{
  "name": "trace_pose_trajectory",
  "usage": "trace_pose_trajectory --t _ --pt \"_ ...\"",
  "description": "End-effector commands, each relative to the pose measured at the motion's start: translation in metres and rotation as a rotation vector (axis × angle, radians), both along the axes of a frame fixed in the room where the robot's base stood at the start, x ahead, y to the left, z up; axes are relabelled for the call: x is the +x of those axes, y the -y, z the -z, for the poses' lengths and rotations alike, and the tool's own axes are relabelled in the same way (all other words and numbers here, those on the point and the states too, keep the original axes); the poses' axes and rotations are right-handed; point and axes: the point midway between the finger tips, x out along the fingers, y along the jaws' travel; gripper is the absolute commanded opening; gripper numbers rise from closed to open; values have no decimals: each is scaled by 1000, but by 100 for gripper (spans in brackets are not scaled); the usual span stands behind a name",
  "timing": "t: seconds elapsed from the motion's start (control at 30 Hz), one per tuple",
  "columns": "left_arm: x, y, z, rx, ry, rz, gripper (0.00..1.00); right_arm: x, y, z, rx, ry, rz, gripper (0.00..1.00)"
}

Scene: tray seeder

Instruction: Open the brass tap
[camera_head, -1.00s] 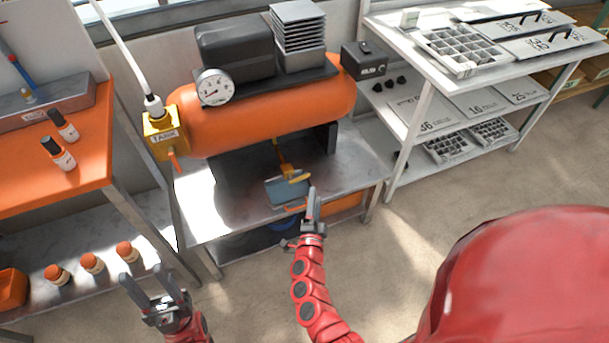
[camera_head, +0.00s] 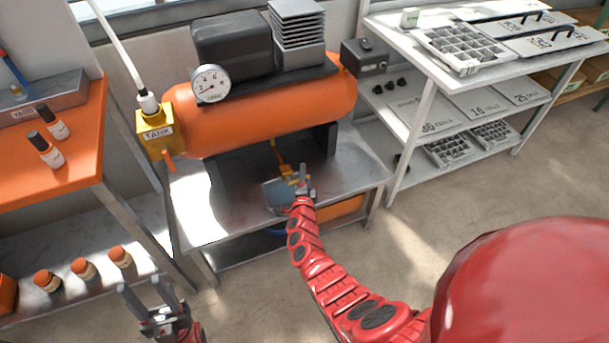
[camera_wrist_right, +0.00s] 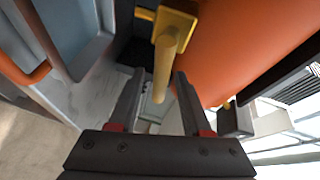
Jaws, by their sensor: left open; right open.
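My left gripper (camera_head: 142,282) is open and empty, low at the left, away from the tap.
A yellow TANK valve (camera_head: 155,132) with an orange lever is at the tank's left end. A white shelf (camera_head: 430,95) stands at right, an orange bench (camera_head: 70,165) at left.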

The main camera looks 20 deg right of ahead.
Motion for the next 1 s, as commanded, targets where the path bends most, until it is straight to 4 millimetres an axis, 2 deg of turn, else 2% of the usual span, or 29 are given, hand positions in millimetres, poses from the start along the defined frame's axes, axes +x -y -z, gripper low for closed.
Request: trace_pose_trajectory --t 0.03,0.2,0.53,0.8,1.0 --pt "0 0 9 0 0 0 50 7 1 5 -1 0 -2 48" --pt "0 0 15 0 0 0 50 18 7 5 0 -2 -2 48" --pt "0 0 15 0 0 0 50 21 8 4 1 -1 -1 48" --pt "0 0 15 0 0 0 50 21 8 4 0 -1 -1 0" --pt "0 0 15 0 0 0 50 20 8 4 0 -1 -1 0"
